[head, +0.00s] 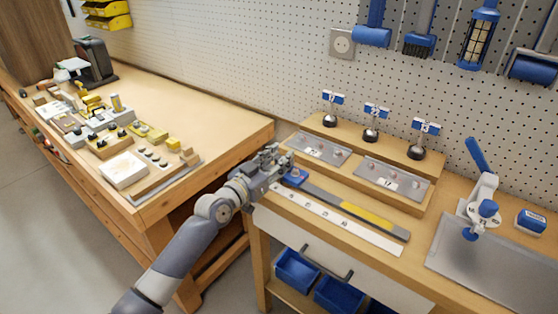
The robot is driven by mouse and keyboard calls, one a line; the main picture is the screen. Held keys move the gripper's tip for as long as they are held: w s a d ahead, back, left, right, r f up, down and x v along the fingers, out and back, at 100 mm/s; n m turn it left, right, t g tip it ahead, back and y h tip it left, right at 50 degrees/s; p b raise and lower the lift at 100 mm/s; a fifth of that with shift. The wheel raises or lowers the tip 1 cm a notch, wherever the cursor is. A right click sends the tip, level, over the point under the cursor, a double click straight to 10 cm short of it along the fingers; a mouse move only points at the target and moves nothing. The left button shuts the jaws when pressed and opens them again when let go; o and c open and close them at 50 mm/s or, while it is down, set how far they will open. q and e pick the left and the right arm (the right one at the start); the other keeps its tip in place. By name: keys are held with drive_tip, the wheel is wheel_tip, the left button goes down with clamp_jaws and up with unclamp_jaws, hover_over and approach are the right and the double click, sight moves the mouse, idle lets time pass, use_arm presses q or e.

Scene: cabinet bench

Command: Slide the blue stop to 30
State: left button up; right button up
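The blue stop (295,177) sits at the left end of a dark grey rail (322,195) on the bench. The rail has a yellow stretch (367,215) toward its right end. A white scale strip (335,219) with small printed marks lies along the rail's front side; its numbers are too small to read surely. My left gripper (282,161) is at the stop's left and upper side, very close to it. I cannot tell whether it touches the stop or how far its fingers are apart. My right gripper is not in view.
Behind the rail, a wooden stand holds two grey plates (319,148) (392,182) and several knobs with blue number flags (376,110). A blue-handled toggle clamp (480,190) stands on a metal plate (480,265) at right. Blue bins (297,269) sit below. A cluttered bench (225,125) is at left.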

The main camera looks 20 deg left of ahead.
sight(304, 178)
use_arm(q)
drive_tip(key=shift+w, duration=0.1)
clamp_jaws()
drive_tip(key=shift+s+d+r+p, duration=0.1)
drive_tip(key=shift+s+d+p, duration=0.1)
drive_tip(key=shift+d+p, duration=0.4)
drive_tip(key=d+p, duration=0.1)
drive_tip(key=d, duration=0.1)
drive_tip(key=s+d+p, duration=0.1)
drive_tip(key=d+p, duration=0.1)
drive_tip(key=s+d+p, duration=0.1)
drive_tip(key=d, duration=0.1)
drive_tip(key=shift+s+d+r+p, duration=0.2)
drive_tip(key=shift+d+p, duration=0.05)
drive_tip(key=shift+p, duration=0.05)
drive_tip(key=s+d+p, duration=0.1)
drive_tip(key=d, duration=0.2)
drive_tip(key=s+d+p, duration=0.1)
drive_tip(key=d, duration=0.2)
drive_tip(key=s+d+p, duration=0.1)
drive_tip(key=d, duration=0.2)
drive_tip(key=shift+s+d+f+p, duration=0.2)
drive_tip(key=shift+s+d+p, duration=0.05)
drive_tip(key=shift+d+p, duration=0.15)
drive_tip(key=shift+s+d+f, duration=0.1)
drive_tip(key=shift+s+d, duration=0.15)
drive_tip(key=shift+d, duration=0.3)
unclamp_jaws()
